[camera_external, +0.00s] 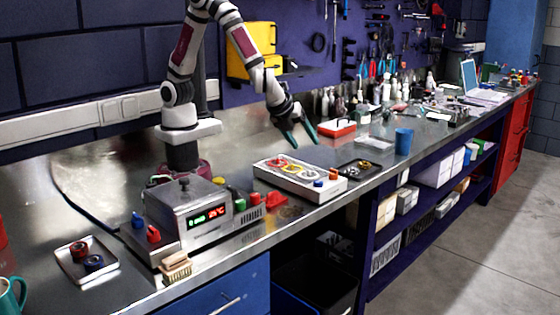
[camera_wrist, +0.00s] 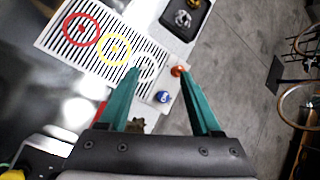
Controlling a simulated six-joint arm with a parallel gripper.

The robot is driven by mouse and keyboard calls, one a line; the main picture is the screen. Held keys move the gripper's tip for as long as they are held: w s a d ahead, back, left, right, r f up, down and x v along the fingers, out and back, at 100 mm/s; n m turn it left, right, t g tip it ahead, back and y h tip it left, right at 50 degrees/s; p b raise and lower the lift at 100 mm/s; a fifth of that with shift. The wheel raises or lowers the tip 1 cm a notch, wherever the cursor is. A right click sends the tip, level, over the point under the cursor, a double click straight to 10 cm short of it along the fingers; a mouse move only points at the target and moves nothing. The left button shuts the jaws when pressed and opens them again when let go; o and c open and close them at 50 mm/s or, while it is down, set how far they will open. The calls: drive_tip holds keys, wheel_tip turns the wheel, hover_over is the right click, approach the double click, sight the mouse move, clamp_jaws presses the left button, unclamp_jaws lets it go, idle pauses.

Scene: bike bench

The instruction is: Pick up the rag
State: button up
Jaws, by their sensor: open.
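A small crumpled red piece (camera_external: 276,200), which looks like the rag, lies on the metal bench near the front edge, between the grey control box and the ringed panel. In the wrist view, a red patch (camera_wrist: 100,112) beside the left finger may be the same piece, mostly hidden. My gripper (camera_external: 303,142) is open and empty, above the bench behind the ringed panel, up and to the right of the red piece in the external view. Its two green fingers (camera_wrist: 157,70) stand apart in the wrist view.
The white slatted panel (camera_external: 262,172) carries red, yellow and white rings, with orange (camera_external: 333,173) and blue (camera_external: 318,183) pieces at its end. A dark tray (camera_external: 345,166) lies beyond it. The grey control box (camera_external: 185,210) and a wooden brush (camera_external: 176,267) stand left of the red piece.

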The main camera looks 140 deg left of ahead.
drive_tip(key=s+d+n+g+h, duration=0.1)
drive_tip(key=s+d+n+h, duration=0.1)
drive_tip(key=n, duration=0.8)
wheel_tip(320, 180, up, 3)
drive_tip(key=n+h, duration=0.5)
drive_tip(key=n, duration=1.5)
hover_over(273, 193)
drive_tip(key=shift+t, duration=0.3)
wheel_tip(273, 193, down, 15)
drive_tip(key=shift+s+f, duration=0.1)
drive_tip(key=shift+f, duration=0.1)
drive_tip(key=shift+a, duration=0.1)
clamp_jaws()
